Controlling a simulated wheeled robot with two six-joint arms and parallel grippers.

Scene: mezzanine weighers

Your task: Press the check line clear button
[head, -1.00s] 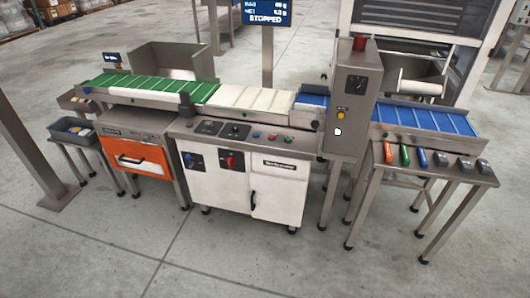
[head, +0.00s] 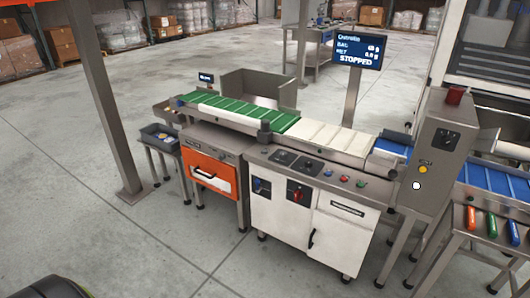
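The check line stands ahead in the head view. Its white cabinet (head: 336,240) has a steel top panel with a red button (head: 344,178), a green button (head: 361,183) and a small button (head: 328,172) left of the red one. A tall steel housing (head: 440,150) at the right carries a yellow button (head: 423,169), a white button (head: 416,185) and a dark dial (head: 446,138). Button labels are too small to read, so I cannot tell which is the clear button. Neither gripper is in view.
A display (head: 358,47) reads STOPPED. A green belt (head: 240,111) leads to a white belt (head: 325,135) and blue belts. An orange-front unit (head: 210,172) stands left of the cabinet. A steel post (head: 111,100) rises at left. The front floor (head: 180,255) is clear.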

